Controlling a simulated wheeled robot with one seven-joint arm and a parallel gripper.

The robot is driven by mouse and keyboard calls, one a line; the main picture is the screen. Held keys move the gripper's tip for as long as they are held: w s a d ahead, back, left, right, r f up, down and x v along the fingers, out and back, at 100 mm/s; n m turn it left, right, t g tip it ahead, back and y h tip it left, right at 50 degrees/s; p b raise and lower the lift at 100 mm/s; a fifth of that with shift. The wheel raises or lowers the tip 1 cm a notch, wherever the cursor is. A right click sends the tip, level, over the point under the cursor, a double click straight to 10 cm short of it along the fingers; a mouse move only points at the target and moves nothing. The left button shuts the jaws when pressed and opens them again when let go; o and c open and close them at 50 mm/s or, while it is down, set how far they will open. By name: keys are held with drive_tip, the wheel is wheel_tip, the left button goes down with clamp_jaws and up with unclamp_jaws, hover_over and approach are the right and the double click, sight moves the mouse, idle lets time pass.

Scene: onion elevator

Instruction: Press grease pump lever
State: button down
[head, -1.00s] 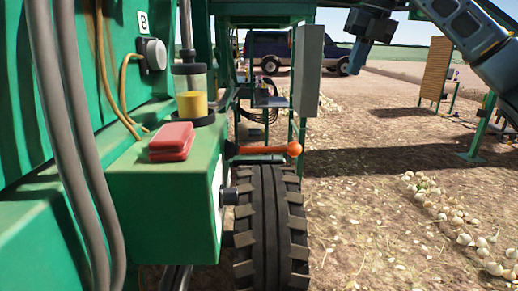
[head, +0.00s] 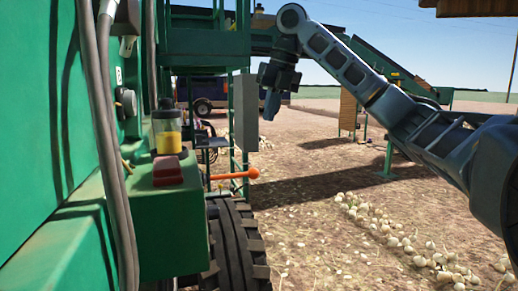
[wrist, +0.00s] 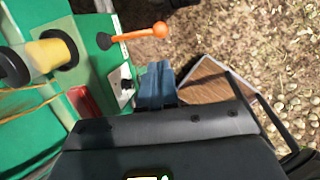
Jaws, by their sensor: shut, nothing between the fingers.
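The orange lever (head: 236,175) with a round knob sticks out to the right from the green machine's box, above the tire. It also shows at the top of the wrist view (wrist: 135,36). The grease pump's clear reservoir with yellow grease (head: 167,137) stands on the box and lies at the left of the wrist view (wrist: 50,52). My gripper (head: 270,106) is shut and empty, pointing down, higher in the picture than the knob and apart from it. Its blue fingers (wrist: 156,82) show below the lever in the wrist view.
A red block-like item (head: 167,171) lies on the green box (head: 165,225). A black tire (head: 235,250) is below the lever. Grey hoses (head: 115,150) hang at the left. A grey cabinet (head: 245,112) stands behind the lever. Onions (head: 400,240) lie on open ground at right.

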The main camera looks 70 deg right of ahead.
sight(255, 169)
drive_tip(key=p+x, duration=0.2)
drive_tip(key=x, duration=1.1)
drive_tip(key=shift+d+f, duration=0.1)
drive_tip(key=shift+f, duration=0.3)
drive_tip(key=shift+f, duration=0.1)
